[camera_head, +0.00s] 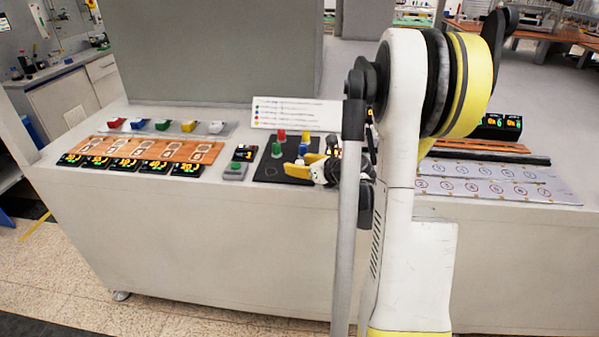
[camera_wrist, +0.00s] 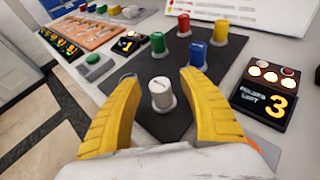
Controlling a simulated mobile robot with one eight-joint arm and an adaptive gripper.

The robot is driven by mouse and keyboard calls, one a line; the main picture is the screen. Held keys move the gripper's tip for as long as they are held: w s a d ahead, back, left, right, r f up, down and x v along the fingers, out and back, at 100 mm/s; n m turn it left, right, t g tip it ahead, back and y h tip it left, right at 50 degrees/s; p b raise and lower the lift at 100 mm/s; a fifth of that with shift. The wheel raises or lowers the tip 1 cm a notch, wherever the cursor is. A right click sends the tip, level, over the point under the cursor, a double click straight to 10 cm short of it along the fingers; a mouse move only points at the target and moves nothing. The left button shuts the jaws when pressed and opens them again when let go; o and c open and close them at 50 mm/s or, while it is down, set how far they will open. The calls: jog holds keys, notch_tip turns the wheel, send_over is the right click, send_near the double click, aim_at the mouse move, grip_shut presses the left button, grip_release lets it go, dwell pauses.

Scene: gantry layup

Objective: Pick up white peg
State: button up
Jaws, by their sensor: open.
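The white peg (camera_wrist: 161,93) stands upright in a grey ring on the black board (camera_wrist: 205,90), at the board's near edge in the wrist view. My gripper (camera_wrist: 153,78) is open, with one yellow finger on each side of the white peg. Clear gaps show between the peg and both fingers.
A green peg (camera_wrist: 158,42), a red peg (camera_wrist: 184,24), a yellow peg (camera_wrist: 221,31) and a blue peg (camera_wrist: 197,54) stand on the board. A display reading 3 (camera_wrist: 262,103) sits right. A green button box (camera_wrist: 95,67) sits left.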

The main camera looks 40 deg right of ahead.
grip_shut()
jog(key=shift+r, duration=0.1)
